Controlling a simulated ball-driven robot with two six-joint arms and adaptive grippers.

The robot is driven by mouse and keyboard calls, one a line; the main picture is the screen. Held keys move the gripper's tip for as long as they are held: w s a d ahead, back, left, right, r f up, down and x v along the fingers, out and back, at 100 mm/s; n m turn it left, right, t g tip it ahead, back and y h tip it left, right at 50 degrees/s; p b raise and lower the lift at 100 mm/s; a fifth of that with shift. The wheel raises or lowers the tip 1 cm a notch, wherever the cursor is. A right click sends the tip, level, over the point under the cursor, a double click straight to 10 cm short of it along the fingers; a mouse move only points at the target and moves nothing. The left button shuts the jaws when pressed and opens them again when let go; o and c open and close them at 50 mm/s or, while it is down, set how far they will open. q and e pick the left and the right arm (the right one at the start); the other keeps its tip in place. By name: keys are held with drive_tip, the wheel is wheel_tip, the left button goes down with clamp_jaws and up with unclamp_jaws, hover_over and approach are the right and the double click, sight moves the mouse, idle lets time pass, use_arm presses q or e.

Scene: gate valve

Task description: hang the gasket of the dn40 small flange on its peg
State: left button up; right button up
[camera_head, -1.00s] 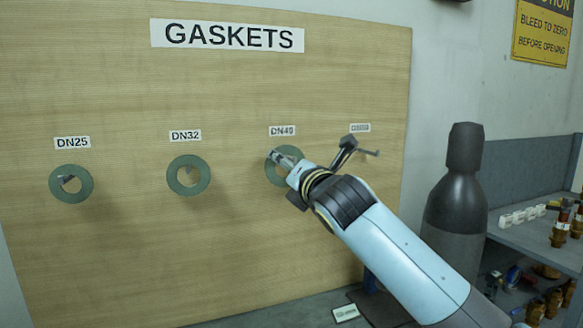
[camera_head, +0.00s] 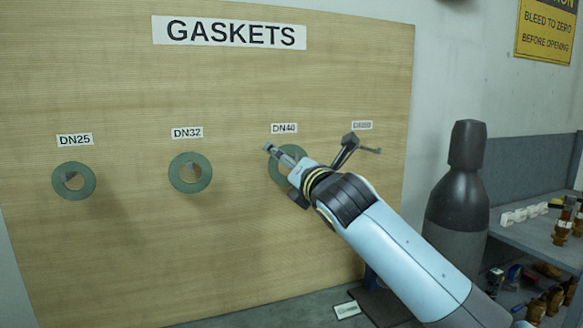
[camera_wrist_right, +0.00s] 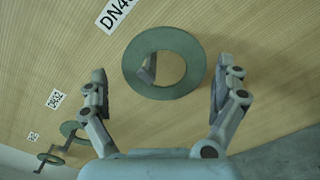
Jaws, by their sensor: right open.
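The green ring gasket (camera_head: 276,170) is at the DN40 label (camera_head: 284,128) on the board, partly hidden behind my right gripper. In the right wrist view the gasket (camera_wrist_right: 192,84) hangs with a grey peg (camera_wrist_right: 149,68) showing through its hole. My right gripper (camera_wrist_right: 158,90) is open, its fingers on either side of the gasket and apart from it. It also shows in the head view (camera_head: 308,150), in front of the board. My left gripper is not in view.
Green gaskets hang on pegs under DN25 (camera_head: 88,181) and DN32 (camera_head: 206,173). A fourth label (camera_head: 362,126) is at the right of the wooden board (camera_head: 130,250). A dark cylinder (camera_head: 455,220) and a shelf (camera_head: 530,190) with brass fittings stand right of the board.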

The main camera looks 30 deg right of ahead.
drive_tip(key=shift+s, duration=0.1)
drive_tip(key=v, duration=1.2)
